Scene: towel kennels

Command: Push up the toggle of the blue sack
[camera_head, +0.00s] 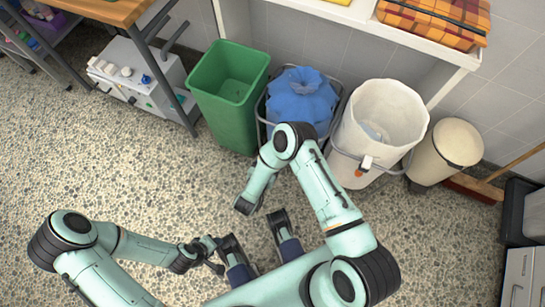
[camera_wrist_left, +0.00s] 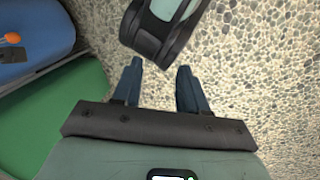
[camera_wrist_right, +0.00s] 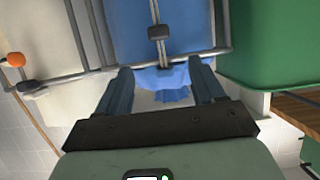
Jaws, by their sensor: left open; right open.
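The blue sack (camera_head: 300,97) sits in a metal frame, its gathered top showing. In the right wrist view, which is upside down, the sack (camera_wrist_right: 185,28) carries a black toggle (camera_wrist_right: 158,32) on its cord. My right gripper (camera_wrist_right: 160,66) is open and empty in front of the sack, apart from the toggle; my arm hides it in the head view. In the left wrist view an orange cord end (camera_wrist_left: 12,38) shows against the blue sack (camera_wrist_left: 35,25). My left gripper (camera_head: 214,254) is open and empty over the floor; its fingers also show in its wrist view (camera_wrist_left: 158,65).
A green bin (camera_head: 225,95) stands left of the blue sack. A white sack (camera_head: 378,120) with an orange cord end (camera_head: 358,173) stands right of it, then a beige bin (camera_head: 447,150). A shelf (camera_head: 350,12) is above. Pebbled floor (camera_head: 145,175) is clear at the left.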

